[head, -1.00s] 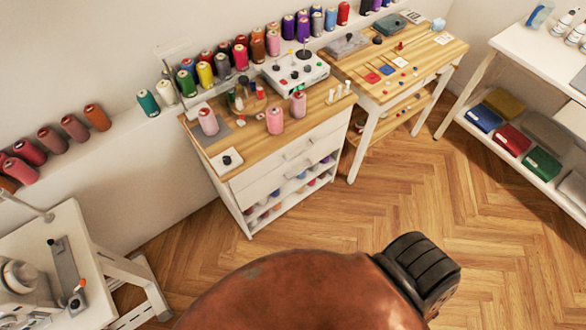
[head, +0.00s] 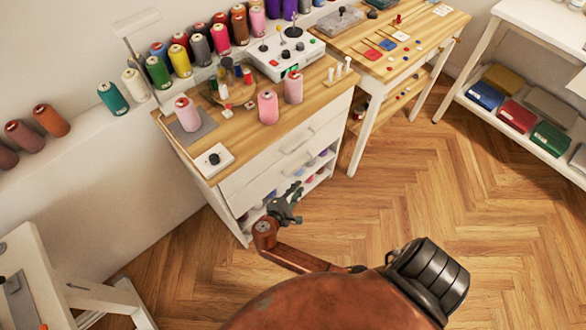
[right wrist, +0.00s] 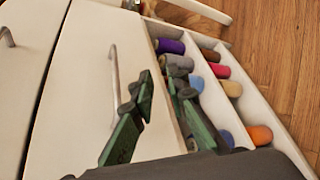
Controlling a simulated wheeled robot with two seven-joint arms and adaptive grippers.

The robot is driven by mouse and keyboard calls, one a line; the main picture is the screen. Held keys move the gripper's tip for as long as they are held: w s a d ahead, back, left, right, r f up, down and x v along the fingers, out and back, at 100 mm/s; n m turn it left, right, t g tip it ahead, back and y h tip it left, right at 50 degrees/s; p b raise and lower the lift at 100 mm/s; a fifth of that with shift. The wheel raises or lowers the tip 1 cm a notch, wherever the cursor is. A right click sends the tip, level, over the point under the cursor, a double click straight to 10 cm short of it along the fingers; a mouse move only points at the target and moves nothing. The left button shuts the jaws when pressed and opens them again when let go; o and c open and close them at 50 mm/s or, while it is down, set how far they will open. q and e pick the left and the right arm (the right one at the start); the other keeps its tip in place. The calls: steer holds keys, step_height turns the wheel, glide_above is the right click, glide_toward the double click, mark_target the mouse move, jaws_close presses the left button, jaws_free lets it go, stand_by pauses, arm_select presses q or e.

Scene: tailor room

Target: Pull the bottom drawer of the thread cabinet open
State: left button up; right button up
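The thread cabinet (head: 240,135) is white with a wooden top and two drawers above open thread shelves. Its bottom drawer (head: 252,191) looks shut. In the right wrist view, the bottom drawer front (right wrist: 75,110) has a slim upright-looking handle (right wrist: 114,85). My right gripper (head: 293,195) is in front of the cabinet's lower front, partly covering the drawer and shelf. In the right wrist view, its green fingers (right wrist: 162,82) are apart with nothing between them, to the right of the handle. I cannot tell how far they are from the front. My left gripper is not in view.
Thread spools (right wrist: 172,46) lie in the open shelf beside the bottom drawer. Pink spools (head: 268,107) and a control box (head: 285,55) stand on top. A wooden worktable (head: 420,35) adjoins on the right. The floor (head: 400,190) in front is clear.

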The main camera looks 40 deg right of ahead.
mark_target(300, 167)
step_height(300, 167, up, 5)
steer(key=w+h, duration=0.2)
steer(key=w, duration=0.1)
steer(key=b+x, duration=0.2)
steer(key=x, duration=0.3)
steer(key=shift+f, duration=0.15)
steer(key=shift+w+d+f, duration=0.1)
steer(key=shift+w+d, duration=0.15)
steer(key=shift+d, duration=0.35)
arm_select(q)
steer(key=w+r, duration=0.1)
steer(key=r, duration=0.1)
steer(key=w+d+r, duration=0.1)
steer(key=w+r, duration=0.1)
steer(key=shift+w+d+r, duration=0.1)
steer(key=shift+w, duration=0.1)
arm_select(e)
jaws_close()
